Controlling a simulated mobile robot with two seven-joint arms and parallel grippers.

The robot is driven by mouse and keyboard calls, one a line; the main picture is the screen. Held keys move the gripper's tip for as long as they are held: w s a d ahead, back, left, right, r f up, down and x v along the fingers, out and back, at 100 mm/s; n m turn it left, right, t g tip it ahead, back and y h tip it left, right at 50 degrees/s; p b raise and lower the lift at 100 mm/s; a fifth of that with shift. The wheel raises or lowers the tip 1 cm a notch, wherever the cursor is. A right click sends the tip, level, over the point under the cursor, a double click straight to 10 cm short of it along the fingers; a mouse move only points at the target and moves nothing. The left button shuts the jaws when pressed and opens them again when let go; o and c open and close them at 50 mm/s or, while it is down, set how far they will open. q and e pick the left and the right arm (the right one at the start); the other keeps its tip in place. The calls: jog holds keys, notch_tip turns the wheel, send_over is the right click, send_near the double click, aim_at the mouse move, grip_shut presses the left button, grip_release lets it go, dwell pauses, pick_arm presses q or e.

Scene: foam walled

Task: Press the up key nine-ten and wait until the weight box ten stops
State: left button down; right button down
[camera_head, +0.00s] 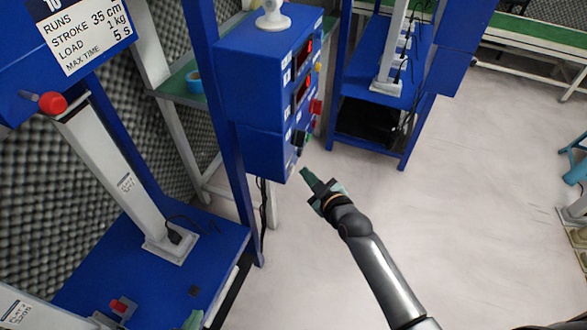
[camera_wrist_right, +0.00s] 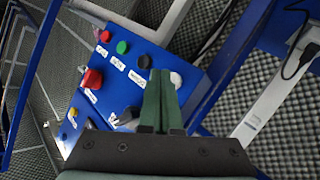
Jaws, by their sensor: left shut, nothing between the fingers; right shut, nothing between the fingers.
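The blue control box (camera_head: 265,85) stands in the middle of the head view, its button face turned right. In the right wrist view its panel (camera_wrist_right: 110,95) carries a green button (camera_wrist_right: 122,47), a black button (camera_wrist_right: 144,62), a white button (camera_wrist_right: 176,79) and a large red button (camera_wrist_right: 92,78). The labels are too small to read, so I cannot tell which is up key nine-ten. A blue part marked 10 (camera_head: 25,75) is at top left. My right gripper (camera_head: 306,175) is shut and empty, just below the box's lower buttons.
A white column (camera_head: 118,170) with a red knob (camera_head: 53,103) stands on a blue base (camera_head: 215,240) at left. Blue frame posts (camera_head: 222,110) stand beside the control box. A blue shelf unit (camera_head: 375,120) is behind.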

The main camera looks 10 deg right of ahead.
jog(key=shift+a, duration=0.15)
dwell(0.4)
jog(key=shift+w+a, duration=0.2)
jog(key=shift+w, duration=0.05)
